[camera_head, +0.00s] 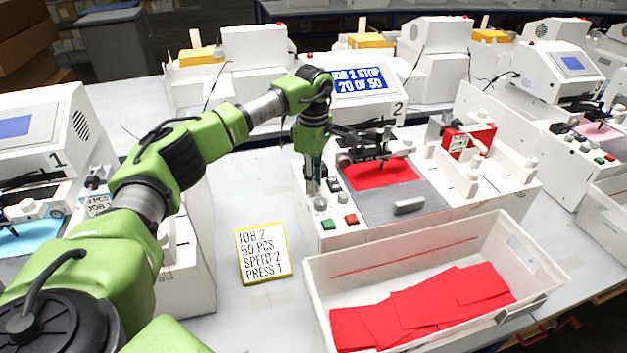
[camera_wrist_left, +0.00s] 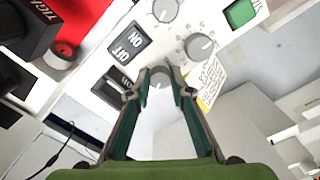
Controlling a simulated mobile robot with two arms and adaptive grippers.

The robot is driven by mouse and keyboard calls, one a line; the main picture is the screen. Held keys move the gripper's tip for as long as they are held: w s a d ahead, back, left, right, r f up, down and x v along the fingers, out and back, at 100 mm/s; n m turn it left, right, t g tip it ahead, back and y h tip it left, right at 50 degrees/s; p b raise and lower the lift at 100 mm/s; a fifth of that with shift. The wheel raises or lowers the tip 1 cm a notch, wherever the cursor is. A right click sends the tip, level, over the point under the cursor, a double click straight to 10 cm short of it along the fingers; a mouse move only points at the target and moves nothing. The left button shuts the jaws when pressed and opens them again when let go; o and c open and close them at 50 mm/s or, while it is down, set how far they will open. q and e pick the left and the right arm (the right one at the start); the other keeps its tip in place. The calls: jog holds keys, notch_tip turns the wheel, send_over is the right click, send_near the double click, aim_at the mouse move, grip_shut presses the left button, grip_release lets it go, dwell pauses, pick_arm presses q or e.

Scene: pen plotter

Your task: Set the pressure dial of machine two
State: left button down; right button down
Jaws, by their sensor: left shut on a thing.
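Machine two (camera_head: 415,200) stands in the middle of the head view, its screen (camera_head: 360,80) reading "JOB 2 STOP 20 OF 50". My left gripper (camera_head: 313,188) points down at the left end of its control panel. In the left wrist view, its fingers (camera_wrist_left: 160,82) are shut on a round grey dial (camera_wrist_left: 160,75). Two other dials, one (camera_wrist_left: 201,46) to the right and one (camera_wrist_left: 165,9) at the top, are free. I cannot read which is the pressure dial. A card (camera_head: 263,252) reads "JOB 2, 50 PCS, SPEED 2, PRESS 1". My right gripper is out of view.
An ON/OFF switch (camera_wrist_left: 127,45) and a green button (camera_wrist_left: 240,13) are close to the fingers. A red button (camera_head: 351,219) is on the panel. A white bin (camera_head: 540,262) with red sheets stands in front. Machine one (camera_head: 40,130) is at left.

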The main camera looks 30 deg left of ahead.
pick_arm(q)
jog(key=n, duration=0.4)
jog(key=shift+r, duration=0.1)
jog(key=shift+w+n+p, duration=0.1)
jog(key=shift+n+p, duration=0.25)
jog(key=shift+n, duration=1.25)
jog(key=c, duration=1.8)
grip_release()
